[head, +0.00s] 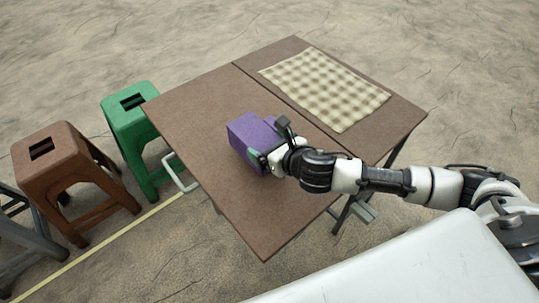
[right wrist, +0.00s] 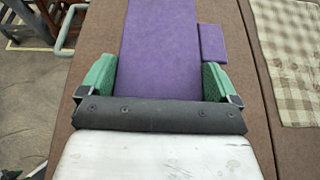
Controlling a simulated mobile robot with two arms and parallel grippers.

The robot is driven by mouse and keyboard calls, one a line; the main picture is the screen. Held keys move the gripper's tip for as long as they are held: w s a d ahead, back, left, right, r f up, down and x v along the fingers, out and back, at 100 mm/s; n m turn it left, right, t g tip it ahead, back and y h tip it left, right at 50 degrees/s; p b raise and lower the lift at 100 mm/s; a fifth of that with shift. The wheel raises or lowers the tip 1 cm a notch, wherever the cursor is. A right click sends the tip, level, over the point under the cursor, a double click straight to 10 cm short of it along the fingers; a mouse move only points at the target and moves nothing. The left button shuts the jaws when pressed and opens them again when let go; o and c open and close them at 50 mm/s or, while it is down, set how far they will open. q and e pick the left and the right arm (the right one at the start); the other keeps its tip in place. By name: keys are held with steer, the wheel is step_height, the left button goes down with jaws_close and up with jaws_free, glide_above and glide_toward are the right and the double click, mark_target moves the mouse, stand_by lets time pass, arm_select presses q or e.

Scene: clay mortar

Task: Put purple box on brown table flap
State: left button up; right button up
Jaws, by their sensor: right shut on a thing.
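The purple box (head: 249,133) is at the middle of the near-left part of the brown table (head: 190,110). My right gripper (head: 262,158) reaches in from the right and is shut on the purple box. In the right wrist view the purple box (right wrist: 160,45) sits between the green fingers of my right gripper (right wrist: 157,82). The brown table flap (head: 255,225) is under and around the box. I cannot tell whether the box touches the surface. My left gripper is not in view.
A checkered cloth (head: 325,88) lies on the right part of the table. A green stool (head: 130,115) and a brown stool (head: 62,150) stand left of the table. The table's front corner is bare. A white surface (head: 420,265) fills the lower right.

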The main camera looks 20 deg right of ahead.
step_height(320, 180, down, 4)
steer(key=shift+r+b, duration=0.1)
steer(key=shift+b, duration=0.45)
steer(key=o, duration=1.1)
steer(key=shift+c, duration=0.2)
steer(key=v, duration=1.2)
steer(key=shift+p, duration=0.3)
